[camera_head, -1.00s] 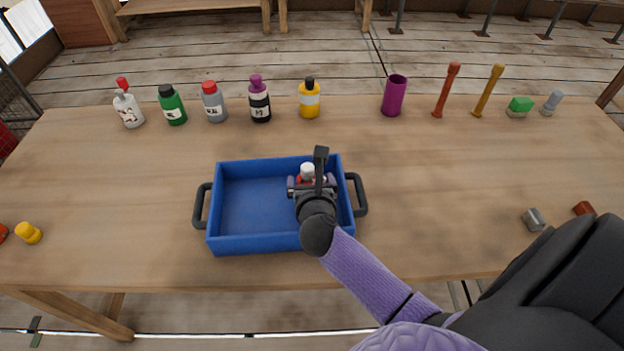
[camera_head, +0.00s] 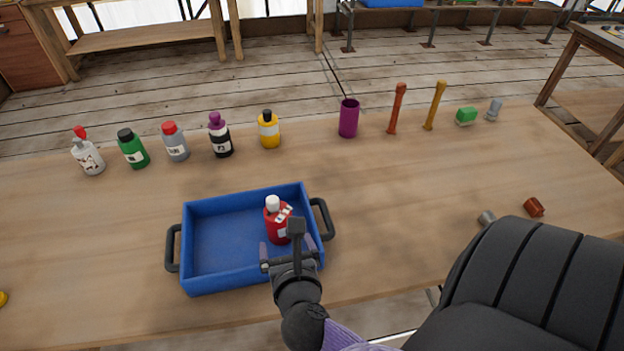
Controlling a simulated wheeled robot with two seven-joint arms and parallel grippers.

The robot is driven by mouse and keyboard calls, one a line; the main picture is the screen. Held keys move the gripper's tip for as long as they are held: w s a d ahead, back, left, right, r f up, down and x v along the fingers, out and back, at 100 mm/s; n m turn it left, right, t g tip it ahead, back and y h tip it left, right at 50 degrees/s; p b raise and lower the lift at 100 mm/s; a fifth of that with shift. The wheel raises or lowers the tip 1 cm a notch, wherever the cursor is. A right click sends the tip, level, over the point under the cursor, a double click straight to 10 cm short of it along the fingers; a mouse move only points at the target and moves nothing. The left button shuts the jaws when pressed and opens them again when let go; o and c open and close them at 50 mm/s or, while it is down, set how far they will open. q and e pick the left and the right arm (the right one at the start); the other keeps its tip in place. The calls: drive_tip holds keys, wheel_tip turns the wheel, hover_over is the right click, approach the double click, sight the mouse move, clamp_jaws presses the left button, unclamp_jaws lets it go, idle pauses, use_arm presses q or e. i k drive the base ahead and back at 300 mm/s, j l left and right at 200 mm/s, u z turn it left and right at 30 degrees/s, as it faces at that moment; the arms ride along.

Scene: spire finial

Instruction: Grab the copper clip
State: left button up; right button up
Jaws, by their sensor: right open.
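A small copper-brown piece (camera_head: 534,207), which looks like the copper clip, lies on the right part of the table, apart from my gripper. My right gripper (camera_head: 287,246) is open over the near right part of the blue tray (camera_head: 215,284). Its fingers are spread on the near side of a red bottle with a white cap (camera_head: 277,222), which stands upright in the tray. I cannot tell whether the fingers touch the bottle. My left gripper is out of view.
A grey metal piece (camera_head: 487,217) lies left of the copper piece. Several bottles, a purple cup (camera_head: 348,118), a red rod (camera_head: 397,108), a yellow rod (camera_head: 435,106) and a green block (camera_head: 466,116) line the far edge. The wooden table (camera_head: 420,190) between is clear.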

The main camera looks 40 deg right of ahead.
sight(532, 205)
drive_tip(key=z, duration=2.95)
